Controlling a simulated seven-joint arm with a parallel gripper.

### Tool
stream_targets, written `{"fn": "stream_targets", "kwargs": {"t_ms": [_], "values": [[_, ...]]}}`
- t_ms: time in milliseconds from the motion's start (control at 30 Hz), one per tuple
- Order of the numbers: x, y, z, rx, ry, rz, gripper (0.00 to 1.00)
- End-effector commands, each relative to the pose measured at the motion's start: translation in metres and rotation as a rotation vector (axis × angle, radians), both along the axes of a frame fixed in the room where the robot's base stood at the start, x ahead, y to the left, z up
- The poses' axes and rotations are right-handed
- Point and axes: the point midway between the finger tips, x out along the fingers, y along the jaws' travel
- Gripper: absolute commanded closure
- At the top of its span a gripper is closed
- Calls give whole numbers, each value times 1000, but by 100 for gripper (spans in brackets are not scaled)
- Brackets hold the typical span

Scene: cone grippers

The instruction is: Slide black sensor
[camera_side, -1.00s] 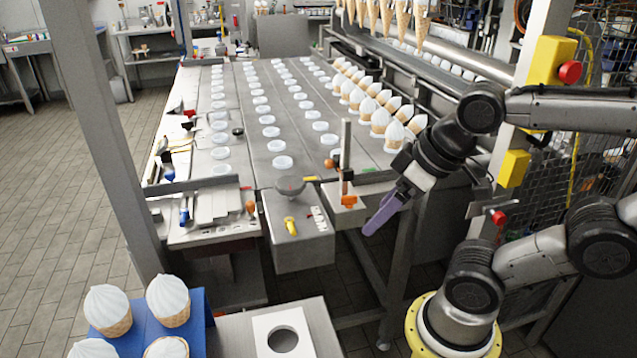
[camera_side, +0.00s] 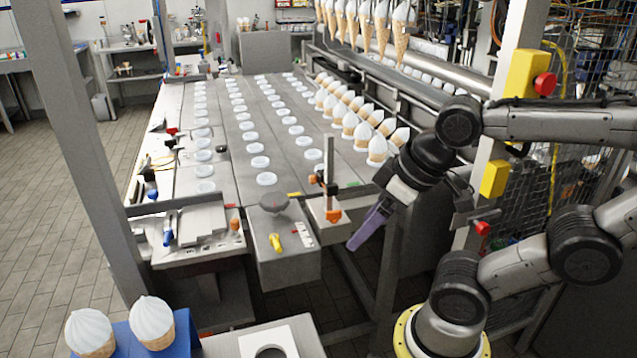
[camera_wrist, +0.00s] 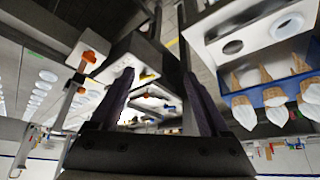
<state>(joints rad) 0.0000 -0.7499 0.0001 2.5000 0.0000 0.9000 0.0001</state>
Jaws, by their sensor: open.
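A post (camera_side: 329,160) with an orange knob (camera_side: 313,180) and an orange clamp (camera_side: 333,215) stands on a grey block at the near end of the conveyor. A thin dark part reaches left from the post; I cannot tell for sure if it is the black sensor. The post also shows at the left of the wrist view (camera_wrist: 62,108), which looks upside down. My gripper (camera_side: 355,243) has purple fingers and hangs just right of and below the block, apart from it. In the wrist view its fingers (camera_wrist: 159,73) are spread with nothing between them.
Rows of white lids (camera_side: 266,179) lie on the conveyor. White-topped cones (camera_side: 376,148) line its right side. A blue holder (camera_side: 180,338) with cones stands at bottom left, beside a white plate with a hole (camera_side: 268,340). A frame post with a yellow box (camera_side: 524,75) stands behind my arm.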

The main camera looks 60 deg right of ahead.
Motion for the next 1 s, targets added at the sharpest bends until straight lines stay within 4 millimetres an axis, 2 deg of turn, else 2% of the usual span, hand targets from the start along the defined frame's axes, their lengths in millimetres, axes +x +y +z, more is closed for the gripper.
{"fn": "stream_targets", "kwargs": {"t_ms": [133,167,267,400,533,667,800,1000], "values": [[0,0,0,0,0,0,20],[0,0,0,0,0,0,22],[0,0,0,-7,1,12,40],[-8,-2,0,-60,43,102,41],[-3,-9,33,-169,69,248,41],[13,-21,66,-266,136,369,41],[42,-37,102,-354,236,488,41],[95,-66,139,-434,404,628,41]]}}
